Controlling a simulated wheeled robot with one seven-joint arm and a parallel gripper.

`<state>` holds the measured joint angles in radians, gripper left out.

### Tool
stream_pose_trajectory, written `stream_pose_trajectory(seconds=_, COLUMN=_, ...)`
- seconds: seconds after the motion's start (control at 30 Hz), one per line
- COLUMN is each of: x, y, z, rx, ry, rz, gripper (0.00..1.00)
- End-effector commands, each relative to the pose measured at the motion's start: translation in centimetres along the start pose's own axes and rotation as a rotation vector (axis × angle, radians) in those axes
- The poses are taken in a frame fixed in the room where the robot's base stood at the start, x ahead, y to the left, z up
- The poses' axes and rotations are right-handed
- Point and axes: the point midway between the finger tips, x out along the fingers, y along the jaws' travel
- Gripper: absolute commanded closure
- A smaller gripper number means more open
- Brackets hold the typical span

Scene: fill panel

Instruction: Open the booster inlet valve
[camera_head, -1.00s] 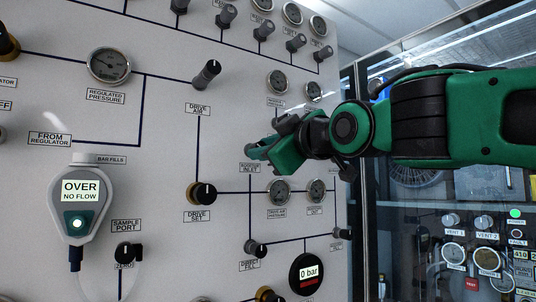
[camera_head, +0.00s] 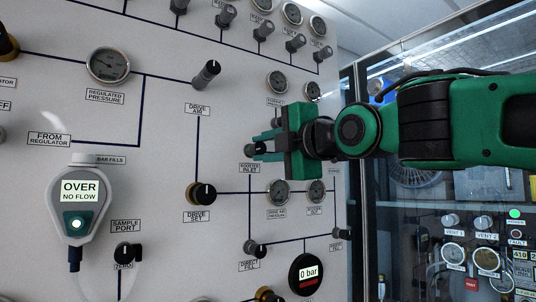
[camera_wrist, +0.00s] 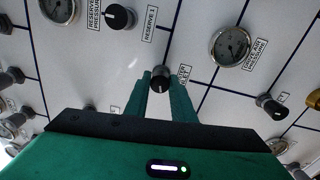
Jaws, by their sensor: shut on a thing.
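The booster inlet valve is a small dark knob (camera_wrist: 160,79) on the white panel, with its label (camera_head: 249,168) just below in the head view. My gripper (camera_head: 260,149) reaches in from the right and is shut on this knob. In the wrist view the two green fingers (camera_wrist: 160,88) lie on either side of the knob, with its dark face showing between the tips. In the head view the fingers mostly hide the knob, so its pointer cannot be read there.
The drive air knob (camera_head: 207,74), drive set knob (camera_head: 201,193) and direct fill knob (camera_head: 255,248) stick out nearby. Gauges (camera_head: 277,192) sit below my gripper. A 0 bar display (camera_head: 307,274) is lower down. A glass-fronted cabinet (camera_head: 440,220) stands to the right.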

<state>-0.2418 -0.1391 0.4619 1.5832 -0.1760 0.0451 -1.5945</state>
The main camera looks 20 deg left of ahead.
Motion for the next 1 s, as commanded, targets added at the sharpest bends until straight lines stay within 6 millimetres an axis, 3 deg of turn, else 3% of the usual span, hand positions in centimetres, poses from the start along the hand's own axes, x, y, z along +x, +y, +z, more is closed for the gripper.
stream_pose_trajectory(seconds=0.6, x=0.12, y=-0.57, z=0.01, rx=-0.573, ry=0.032, rz=-0.019, gripper=1.0)
stream_pose_trajectory(seconds=1.0, x=0.15, y=-0.72, z=0.08, rx=-0.824, ry=0.045, rz=-0.024, gripper=1.0)
